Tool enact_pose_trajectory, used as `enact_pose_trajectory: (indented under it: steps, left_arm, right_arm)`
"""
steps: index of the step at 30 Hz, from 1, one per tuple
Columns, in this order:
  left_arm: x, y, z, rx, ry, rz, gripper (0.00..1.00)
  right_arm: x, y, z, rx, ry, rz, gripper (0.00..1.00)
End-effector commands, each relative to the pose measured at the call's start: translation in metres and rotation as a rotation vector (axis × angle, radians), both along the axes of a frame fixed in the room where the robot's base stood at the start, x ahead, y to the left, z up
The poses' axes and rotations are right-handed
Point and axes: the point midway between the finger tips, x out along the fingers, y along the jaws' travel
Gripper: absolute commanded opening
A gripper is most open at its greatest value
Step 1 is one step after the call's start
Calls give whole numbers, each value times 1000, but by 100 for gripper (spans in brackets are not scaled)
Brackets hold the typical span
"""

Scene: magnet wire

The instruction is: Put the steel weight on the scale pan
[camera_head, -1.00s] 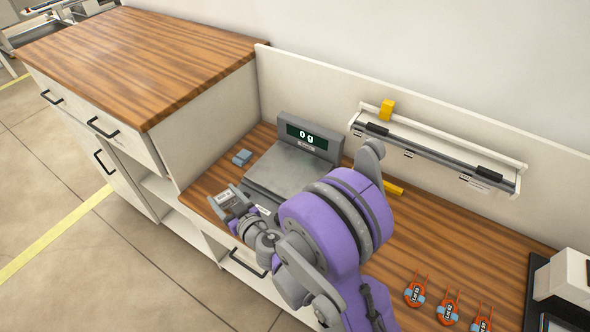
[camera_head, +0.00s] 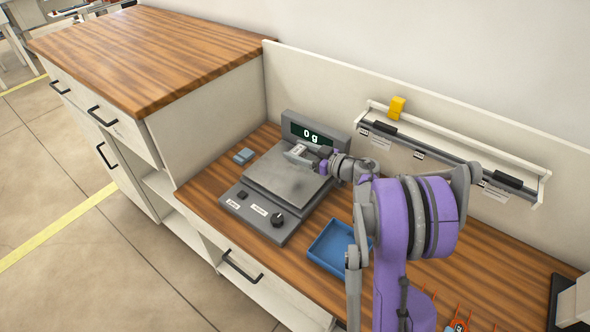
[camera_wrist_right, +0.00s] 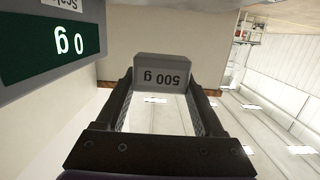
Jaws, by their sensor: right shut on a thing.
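The steel weight (camera_wrist_right: 163,76), a grey block marked "500 g", is between the fingers of my right gripper in the right wrist view. In the head view my right gripper (camera_head: 301,153) is over the back part of the scale pan (camera_head: 285,184), close to the display. The weight is too small there to make out clearly. The scale display (camera_head: 309,135) reads 0 g and also shows in the right wrist view (camera_wrist_right: 62,50). I cannot tell the gap between weight and pan. My left gripper is not in view.
A blue tray (camera_head: 328,250) lies right of the scale. A small blue-grey item (camera_head: 243,156) lies left of it. A wall rack (camera_head: 450,150) with a yellow block (camera_head: 397,107) is behind. A taller wooden-topped cabinet (camera_head: 150,55) stands at the left.

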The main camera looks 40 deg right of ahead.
Motion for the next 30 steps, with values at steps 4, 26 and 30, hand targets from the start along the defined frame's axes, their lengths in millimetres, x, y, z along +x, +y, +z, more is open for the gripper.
enact_pose_trajectory:
  steps: [4,26,30]
  left_arm:
    - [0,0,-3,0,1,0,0]
    - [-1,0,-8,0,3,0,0]
    - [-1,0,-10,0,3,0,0]
  right_arm:
    - [1,1,-23,2,-2,0,0]
    - [0,1,-68,1,-2,-1,0]
    - [0,1,-70,0,-1,-1,79]
